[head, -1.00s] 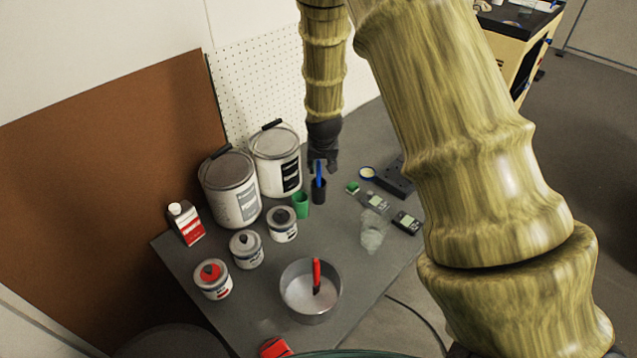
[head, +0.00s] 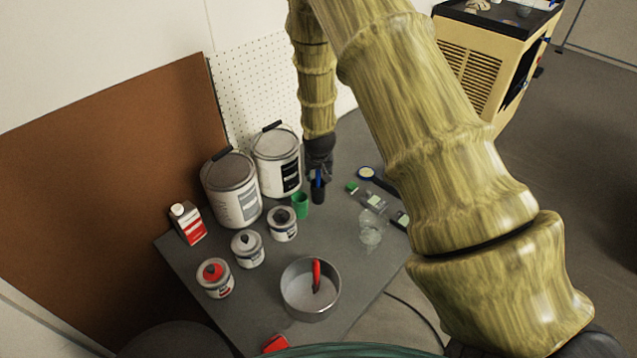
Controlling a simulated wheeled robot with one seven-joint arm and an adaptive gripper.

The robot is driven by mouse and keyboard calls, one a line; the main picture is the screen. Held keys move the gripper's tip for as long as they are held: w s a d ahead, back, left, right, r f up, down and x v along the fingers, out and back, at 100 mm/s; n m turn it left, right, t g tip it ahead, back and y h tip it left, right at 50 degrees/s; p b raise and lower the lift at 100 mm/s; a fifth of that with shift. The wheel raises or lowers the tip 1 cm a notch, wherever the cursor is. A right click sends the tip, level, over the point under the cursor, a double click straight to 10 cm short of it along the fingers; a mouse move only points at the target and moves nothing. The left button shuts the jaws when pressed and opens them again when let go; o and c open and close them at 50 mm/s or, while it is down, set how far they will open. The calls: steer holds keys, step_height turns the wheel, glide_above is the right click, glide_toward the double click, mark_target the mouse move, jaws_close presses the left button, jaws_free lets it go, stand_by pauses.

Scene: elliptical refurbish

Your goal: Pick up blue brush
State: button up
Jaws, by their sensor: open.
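The blue brush (head: 318,178) stands upright in a small dark cup (head: 319,195) at the back of the grey table (head: 245,312). Only part of its blue handle shows. My gripper (head: 318,176) points down from above, with its dark fingers around or right beside the handle. It is open. I cannot tell whether a finger touches the brush.
A green cup (head: 300,206) stands close to the left. Two large paint cans (head: 232,190) (head: 276,163) and several small cans (head: 247,250) stand further left. A metal pot (head: 310,290) holds a red-handled tool (head: 317,275). Small devices (head: 374,201) and a clear glass (head: 369,232) lie to the right.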

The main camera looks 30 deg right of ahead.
steer(key=shift+c, duration=0.3)
jaws_close()
